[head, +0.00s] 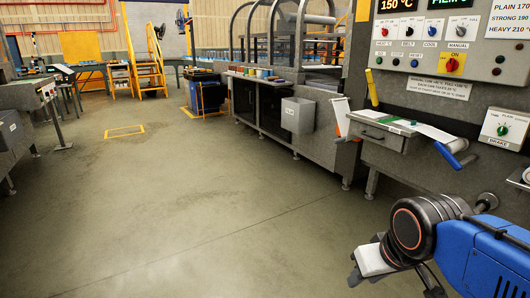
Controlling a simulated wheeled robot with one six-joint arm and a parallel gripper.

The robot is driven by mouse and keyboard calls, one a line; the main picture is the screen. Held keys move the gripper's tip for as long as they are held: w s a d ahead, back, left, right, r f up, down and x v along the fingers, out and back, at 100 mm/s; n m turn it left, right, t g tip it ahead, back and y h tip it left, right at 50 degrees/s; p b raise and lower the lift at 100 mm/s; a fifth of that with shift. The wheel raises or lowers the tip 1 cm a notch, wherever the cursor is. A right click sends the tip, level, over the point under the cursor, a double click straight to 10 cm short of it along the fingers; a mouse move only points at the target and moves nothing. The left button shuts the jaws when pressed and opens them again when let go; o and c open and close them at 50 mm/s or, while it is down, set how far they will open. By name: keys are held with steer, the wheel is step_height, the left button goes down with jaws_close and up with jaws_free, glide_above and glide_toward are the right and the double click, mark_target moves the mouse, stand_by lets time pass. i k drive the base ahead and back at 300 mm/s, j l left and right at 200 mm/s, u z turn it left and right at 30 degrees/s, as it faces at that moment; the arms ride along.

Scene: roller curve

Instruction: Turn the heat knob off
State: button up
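The heat knob (384,31) is a small knob with a red pointer on a white plate. It is the leftmost in the row on the grey control panel (482,72), at the upper right of the head view. Its exact setting is too small to read. My arm comes in at the lower right, well below and apart from the knob. A pale block (374,261) shows at its near end, but I cannot make out fingertips or whether my gripper is open or shut.
Belt (408,31), cool (432,31) and manual (461,29) knobs sit right of the heat knob. A red-and-yellow knob (452,65) is below. A drawer unit (378,138) and blue-handled roller (455,150) jut out under the panel.

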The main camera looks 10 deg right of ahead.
mark_target(385, 31)
steer(key=i+l+z, duration=0.35)
steer(key=i, duration=0.3)
steer(key=i+z, duration=0.35)
steer(key=i, duration=0.35)
